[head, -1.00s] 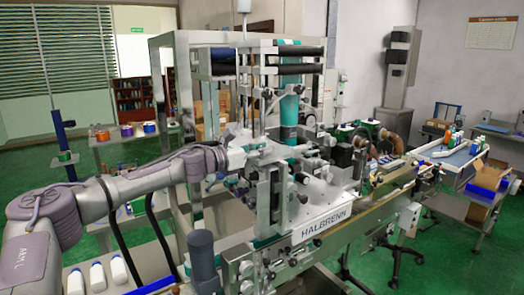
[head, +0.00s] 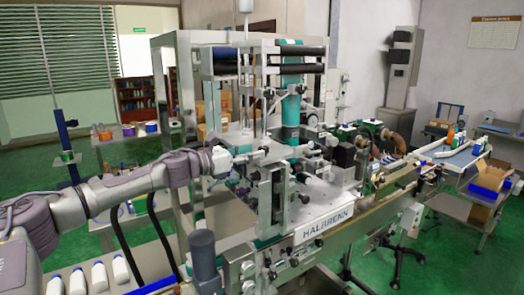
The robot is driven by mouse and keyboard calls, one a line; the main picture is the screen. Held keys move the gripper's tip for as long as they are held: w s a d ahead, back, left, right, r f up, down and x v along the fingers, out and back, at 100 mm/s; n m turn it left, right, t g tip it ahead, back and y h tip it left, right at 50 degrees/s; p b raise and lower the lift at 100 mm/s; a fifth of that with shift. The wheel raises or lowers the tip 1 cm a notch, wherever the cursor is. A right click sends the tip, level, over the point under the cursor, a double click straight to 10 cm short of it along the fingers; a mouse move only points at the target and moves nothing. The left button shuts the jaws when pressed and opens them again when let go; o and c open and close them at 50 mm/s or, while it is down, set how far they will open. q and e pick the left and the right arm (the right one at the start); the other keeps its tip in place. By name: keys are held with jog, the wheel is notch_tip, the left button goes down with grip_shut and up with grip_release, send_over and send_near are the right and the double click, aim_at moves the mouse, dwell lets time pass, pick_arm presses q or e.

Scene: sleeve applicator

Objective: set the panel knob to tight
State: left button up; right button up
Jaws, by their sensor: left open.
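The sleeve applicator (head: 328,218), marked HALBRENN, stands in the middle of the head view. Several small black knobs show on its front, one of them on the right of the upright plates (head: 304,198). I cannot tell which is the panel knob, and no "tight" marking is readable. My left gripper (head: 243,163) is open at the end of the grey arm from the left, beside the machine's upper left part. Its fingers blend with the machine parts behind, so I cannot tell whether they touch anything. My right gripper is not in view.
White bottles (head: 99,277) stand in a row at the lower left. A dark grey cylinder (head: 203,258) rises at the machine's front left. A conveyor (head: 392,184) runs to the right. A side table (head: 456,157) holds bottles and a blue bin. Green floor is open at the right.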

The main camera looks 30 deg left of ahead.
pick_arm(q)
jog(key=v, duration=0.7)
jog(key=shift+s, duration=0.3)
jog(key=shift+a, duration=0.2)
